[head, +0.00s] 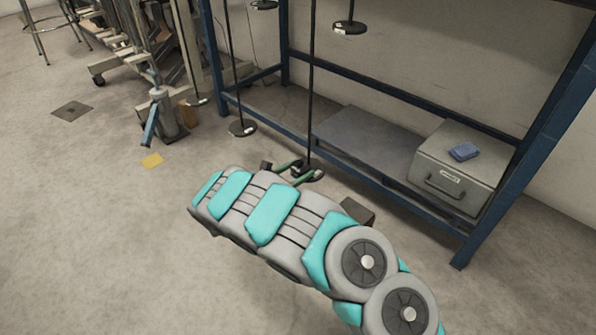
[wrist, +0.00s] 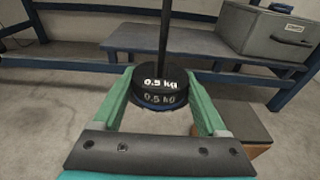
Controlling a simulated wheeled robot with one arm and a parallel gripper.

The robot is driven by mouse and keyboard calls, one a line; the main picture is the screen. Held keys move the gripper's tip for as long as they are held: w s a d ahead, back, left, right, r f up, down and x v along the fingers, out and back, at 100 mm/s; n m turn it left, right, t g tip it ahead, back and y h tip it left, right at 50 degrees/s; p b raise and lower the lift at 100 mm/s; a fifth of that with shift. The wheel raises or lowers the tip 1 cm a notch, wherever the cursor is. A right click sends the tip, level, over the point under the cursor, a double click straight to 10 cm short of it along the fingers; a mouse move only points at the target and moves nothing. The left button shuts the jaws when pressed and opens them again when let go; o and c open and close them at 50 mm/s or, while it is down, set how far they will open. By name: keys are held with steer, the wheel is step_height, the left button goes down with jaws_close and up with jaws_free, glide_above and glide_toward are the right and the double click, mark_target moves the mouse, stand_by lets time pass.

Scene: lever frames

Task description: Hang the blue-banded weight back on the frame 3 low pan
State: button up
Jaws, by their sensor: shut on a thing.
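My gripper (head: 299,172) reaches toward the blue frame, its green fingers also showing in the wrist view (wrist: 160,76). They are shut on the sides of a round black weight (wrist: 160,86) with "0.5 kg" marked on its top and side. Whether the weight rests on a pan is hidden. Another low round pan (head: 242,128) hangs on a rod to the left.
Higher pans (head: 349,27) (head: 264,4) hang on rods. The blue frame (head: 400,205) has a low rail and posts. A brown block (head: 357,210) is near my gripper.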

mark_target(293, 174)
steer(key=shift+r+b+x, duration=0.15)
steer(key=shift+b+x, duration=0.1)
steer(key=shift+x, duration=0.75)
steer(key=shift+r+b+x, duration=0.15)
steer(key=shift+b+x, duration=0.1)
steer(key=shift+x, duration=0.75)
stand_by(0.9)
steer(key=shift+f, duration=0.4)
stand_by(0.5)
steer(key=o, duration=1.6)
steer(key=shift+c, duration=0.2)
steer(key=shift+p+v, duration=1.35)
steer(key=shift+v, duration=2.15)
